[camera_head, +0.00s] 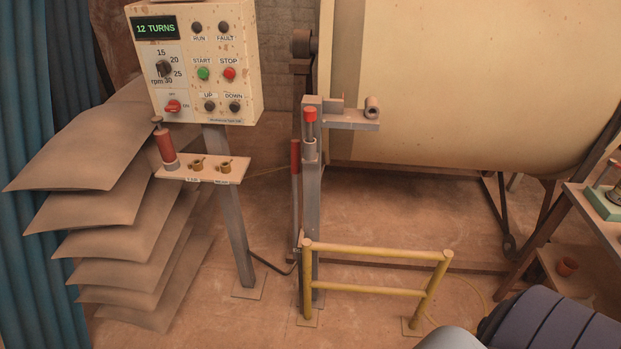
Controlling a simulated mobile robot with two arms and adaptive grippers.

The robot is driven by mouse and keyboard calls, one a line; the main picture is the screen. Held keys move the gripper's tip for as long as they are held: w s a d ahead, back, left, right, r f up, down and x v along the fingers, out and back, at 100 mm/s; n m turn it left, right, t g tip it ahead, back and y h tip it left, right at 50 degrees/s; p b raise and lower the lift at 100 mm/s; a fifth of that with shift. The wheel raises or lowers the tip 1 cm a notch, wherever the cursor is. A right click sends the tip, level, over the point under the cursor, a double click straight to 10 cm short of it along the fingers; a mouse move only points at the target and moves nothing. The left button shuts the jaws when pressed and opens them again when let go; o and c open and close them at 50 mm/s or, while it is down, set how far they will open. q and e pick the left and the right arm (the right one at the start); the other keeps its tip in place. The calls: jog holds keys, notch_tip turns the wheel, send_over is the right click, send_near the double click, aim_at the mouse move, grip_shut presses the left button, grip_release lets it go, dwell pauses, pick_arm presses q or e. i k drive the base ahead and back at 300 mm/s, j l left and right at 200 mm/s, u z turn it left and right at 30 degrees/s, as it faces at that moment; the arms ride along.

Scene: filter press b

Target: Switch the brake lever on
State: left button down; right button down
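A lever with a red grip (295,157) and a thin dark rod stands nearly upright along the left side of a grey metal post (312,200). It looks like the brake lever; I see no label on it. A red-topped pin (310,115) sits in a bracket higher on the same post. Neither of my grippers is in view. Only a rounded grey and dark blue part, probably of my own arm, shows at the bottom right.
A yellow guard rail (375,251) stands in front of the post. A control panel (193,66) reading "12 TURNS" and a small shelf (203,168) are to the left, with stacked sacks (90,150) beyond. A large cream drum (470,80) is behind.

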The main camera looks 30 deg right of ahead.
aim_at(294, 144)
jog(key=z, duration=1)
jog(key=i+j+z, duration=0.2)
jog(key=i+j, duration=0.2)
jog(key=i, duration=0.2)
jog(key=i+j+z, duration=0.15)
jog(key=i+j, duration=0.3)
jog(key=i, duration=0.1)
